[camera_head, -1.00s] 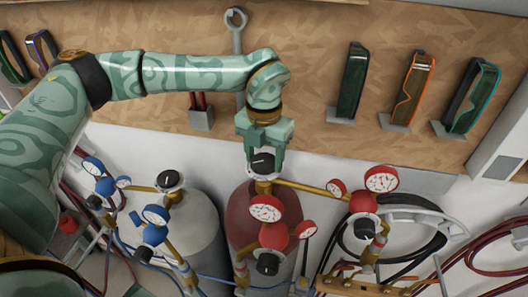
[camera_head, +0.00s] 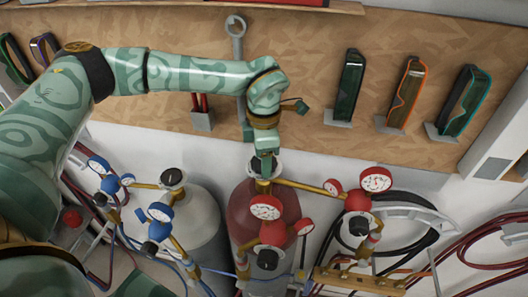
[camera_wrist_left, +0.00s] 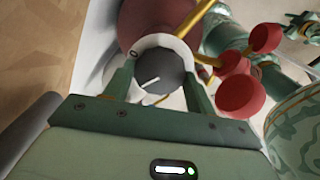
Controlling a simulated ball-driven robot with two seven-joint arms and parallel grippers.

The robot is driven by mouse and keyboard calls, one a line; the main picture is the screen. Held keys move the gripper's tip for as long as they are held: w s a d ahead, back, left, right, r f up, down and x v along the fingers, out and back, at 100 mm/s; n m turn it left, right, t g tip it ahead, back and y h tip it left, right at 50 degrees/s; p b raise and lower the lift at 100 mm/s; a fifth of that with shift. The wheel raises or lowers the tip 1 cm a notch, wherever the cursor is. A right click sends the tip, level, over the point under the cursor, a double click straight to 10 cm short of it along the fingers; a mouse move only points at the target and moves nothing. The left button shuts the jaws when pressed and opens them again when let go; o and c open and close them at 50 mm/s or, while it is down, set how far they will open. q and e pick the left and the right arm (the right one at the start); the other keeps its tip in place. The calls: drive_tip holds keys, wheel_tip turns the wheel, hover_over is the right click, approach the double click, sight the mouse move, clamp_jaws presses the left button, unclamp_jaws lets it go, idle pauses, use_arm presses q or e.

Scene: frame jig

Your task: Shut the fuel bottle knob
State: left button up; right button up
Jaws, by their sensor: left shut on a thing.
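The fuel bottle (camera_head: 240,212) is the dark red cylinder in the lower middle of the head view. Its round black knob (camera_wrist_left: 166,74) has a white pointer line and sits on top, above a pale collar. My left gripper (camera_head: 264,166) comes down on it from above, seen nearly edge-on, and hides much of the knob in the head view. In the wrist view, the two green fingers of the left gripper (camera_wrist_left: 160,88) stand on either side of the knob, shut on it. My right gripper is not in view.
A grey bottle (camera_head: 200,215) with blue gauges (camera_head: 160,212) stands to the left. Red gauges (camera_head: 265,207) and brass pipes sit close in front and right of the knob. Hoses (camera_head: 400,225) hang at right. Goggles (camera_head: 405,92) and a wrench (camera_head: 236,35) hang on the board behind.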

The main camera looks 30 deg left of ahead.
use_arm(q)
drive_tip(key=m, duration=0.2)
drive_tip(key=m+p, duration=0.1)
drive_tip(key=m, duration=0.1)
drive_tip(key=m+p, duration=0.1)
drive_tip(key=m, duration=0.1)
drive_tip(key=shift+w+r+m, duration=0.1)
drive_tip(key=shift+r+m, duration=0.15)
drive_tip(key=shift+m, duration=0.05)
drive_tip(key=m+p, duration=0.1)
drive_tip(key=m, duration=0.2)
drive_tip(key=shift+p, duration=0.3)
drive_tip(key=shift+m+p, duration=0.55)
drive_tip(key=shift+m, duration=1.15)
drive_tip(key=shift+f, duration=0.1)
drive_tip(key=o, duration=1)
wheel_tip(320, 180, up, 16)
drive_tip(key=b, duration=0.3)
